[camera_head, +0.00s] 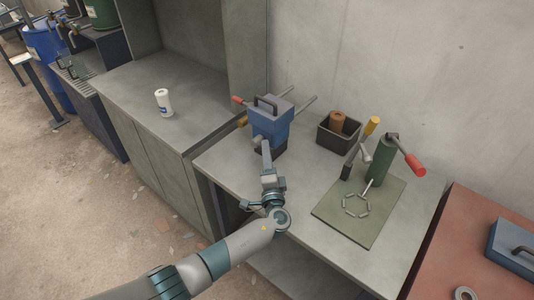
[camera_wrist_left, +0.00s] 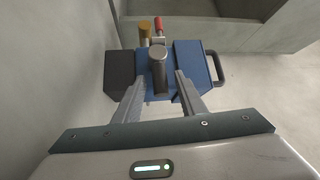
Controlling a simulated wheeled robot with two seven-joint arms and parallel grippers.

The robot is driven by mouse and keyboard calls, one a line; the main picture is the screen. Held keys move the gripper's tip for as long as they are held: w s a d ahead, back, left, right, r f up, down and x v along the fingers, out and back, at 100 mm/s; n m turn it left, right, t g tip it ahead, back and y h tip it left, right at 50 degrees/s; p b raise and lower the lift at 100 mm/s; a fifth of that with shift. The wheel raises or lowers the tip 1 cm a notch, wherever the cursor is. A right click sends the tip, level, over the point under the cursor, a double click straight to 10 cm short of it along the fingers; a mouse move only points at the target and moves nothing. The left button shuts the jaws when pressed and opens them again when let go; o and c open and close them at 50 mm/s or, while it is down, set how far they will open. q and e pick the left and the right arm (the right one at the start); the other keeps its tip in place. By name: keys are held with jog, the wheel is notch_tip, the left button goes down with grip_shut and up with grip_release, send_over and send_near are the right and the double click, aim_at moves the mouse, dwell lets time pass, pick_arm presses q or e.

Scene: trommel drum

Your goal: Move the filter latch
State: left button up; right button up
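A blue filter housing (camera_head: 270,120) with a black top handle stands at the back left of the grey bench. A red-tipped lever (camera_head: 238,100) and a brass knob (camera_head: 242,121) stick out on its left side. They also show in the left wrist view, the red lever (camera_wrist_left: 158,24) beside the brass knob (camera_wrist_left: 144,30). A grey cylindrical part (camera_wrist_left: 158,66) projects from the blue face towards my left gripper (camera_wrist_left: 158,80). I cannot tell which part is the latch. My right gripper is out of view.
A black bin (camera_head: 325,136) with a brown cylinder stands right of the housing. Further right, a green press (camera_head: 382,160) with a red handle stands by a mat (camera_head: 333,220) holding small metal pieces.

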pick_arm(q)
jog(key=shift+c, duration=0.2)
grip_shut()
jog(key=shift+r, duration=0.15)
jog(key=shift+w+a+r+n+g+h+p, duration=0.2)
jog(key=shift+r+n+g+p, duration=0.35)
jog(key=shift+n+g+p, duration=0.4)
jog(key=shift+s+a+r+n+g+h+p, duration=0.1)
jog(key=shift+r+n+g+h+p, duration=0.25)
jog(key=shift+r+n+g+p, duration=0.6)
jog(key=shift+w+a+r+n+g+h+p, duration=0.2)
jog(key=shift+n+g+p, duration=0.3)
jog(key=shift+p, duration=0.85)
jog(key=shift+d, duration=0.1)
